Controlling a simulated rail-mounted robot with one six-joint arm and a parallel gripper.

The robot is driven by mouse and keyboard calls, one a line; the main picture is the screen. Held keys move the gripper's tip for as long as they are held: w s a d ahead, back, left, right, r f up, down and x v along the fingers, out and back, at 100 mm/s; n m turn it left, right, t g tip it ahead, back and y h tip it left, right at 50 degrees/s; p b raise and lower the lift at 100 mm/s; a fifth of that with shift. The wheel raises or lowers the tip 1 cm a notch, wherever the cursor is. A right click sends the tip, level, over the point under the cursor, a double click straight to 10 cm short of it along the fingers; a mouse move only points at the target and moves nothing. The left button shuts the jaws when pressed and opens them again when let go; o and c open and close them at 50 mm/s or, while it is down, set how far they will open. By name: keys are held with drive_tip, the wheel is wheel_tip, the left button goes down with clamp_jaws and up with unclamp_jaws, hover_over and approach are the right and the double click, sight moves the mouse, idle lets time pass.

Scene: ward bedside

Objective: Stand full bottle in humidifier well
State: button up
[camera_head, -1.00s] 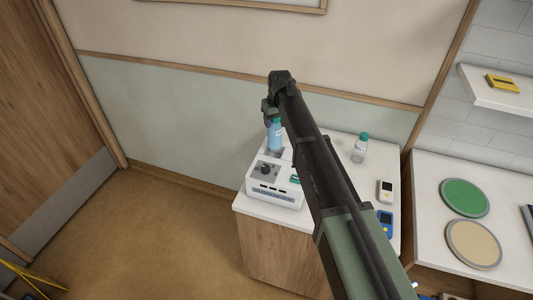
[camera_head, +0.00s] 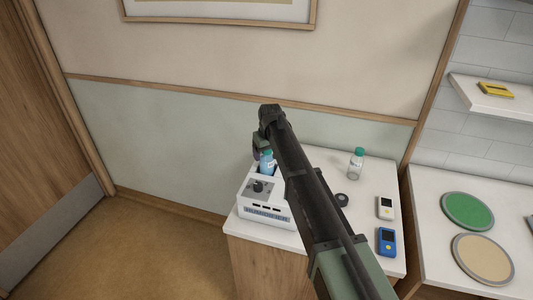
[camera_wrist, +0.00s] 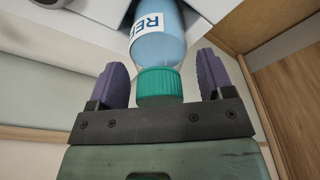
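The full bottle (camera_head: 267,163), with blue liquid and a white label, stands about upright at the back of the white humidifier (camera_head: 262,209). Its lower end is hidden by the humidifier's housing, in the well area; how deep it sits I cannot tell. In the wrist view the bottle (camera_wrist: 158,48) shows its green cap (camera_wrist: 159,82) nearest me. My gripper (camera_wrist: 162,78) has one purple finger on each side of the bottle, with a visible gap at least on the right. It is open around the bottle. In the head view my gripper (camera_head: 261,150) partly covers the bottle's top.
A clear bottle with a green cap (camera_head: 357,163) stands at the back right of the white cabinet top (camera_head: 320,238). A dark round piece (camera_head: 342,200), a white handheld device (camera_head: 385,208) and a blue one (camera_head: 387,241) lie on the right. The wall is close behind.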

drive_tip(key=shift+o, duration=0.2)
wheel_tip(320, 180, up, 12)
drive_tip(key=s+d+r+p, duration=0.1)
drive_tip(key=s+p, duration=0.1)
drive_tip(key=p, duration=1)
drive_tip(key=s+d+m, duration=0.2)
drive_tip(key=s+d, duration=0.5)
drive_tip(key=s, duration=0.3)
drive_tip(key=s+d+m+g, duration=0.1)
drive_tip(key=s+d+m, duration=0.1)
drive_tip(key=s+d, duration=0.6)
drive_tip(key=s+d+f+m+h, duration=0.1)
drive_tip(key=s+d, duration=0.6)
drive_tip(key=s, duration=0.7)
drive_tip(key=shift+s+d+m+g, duration=0.2)
drive_tip(key=shift+m+g, duration=0.1)
drive_tip(key=shift+m, duration=0.4)
drive_tip(key=shift+a, duration=0.1)
